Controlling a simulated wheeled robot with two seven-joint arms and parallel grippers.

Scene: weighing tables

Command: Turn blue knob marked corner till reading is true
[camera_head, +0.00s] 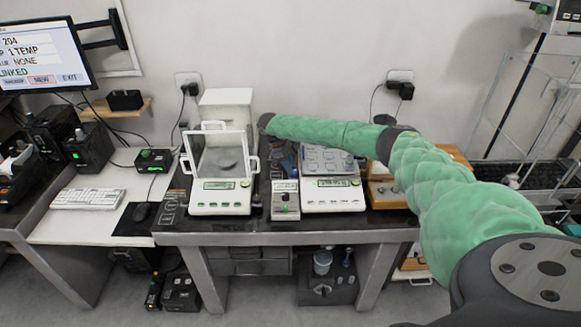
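My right arm in its green sleeve reaches in from the right, across the back of the weighing table (350,226). At its far end is the dark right gripper (266,122), between the two balances; its fingers are too small to make out. A glass-shielded balance (221,199) stands to the left. An open balance (331,196) with a lit display, too small to read, stands to the right, partly behind my forearm. A small grey unit (285,201) with a dark knob sits between them. I cannot clearly make out a blue knob. My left gripper is not in view.
A monitor (40,52) at the upper left shows several text lines. A wooden box (386,192) is right of the open balance. A clear frame (520,105) stands far right.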

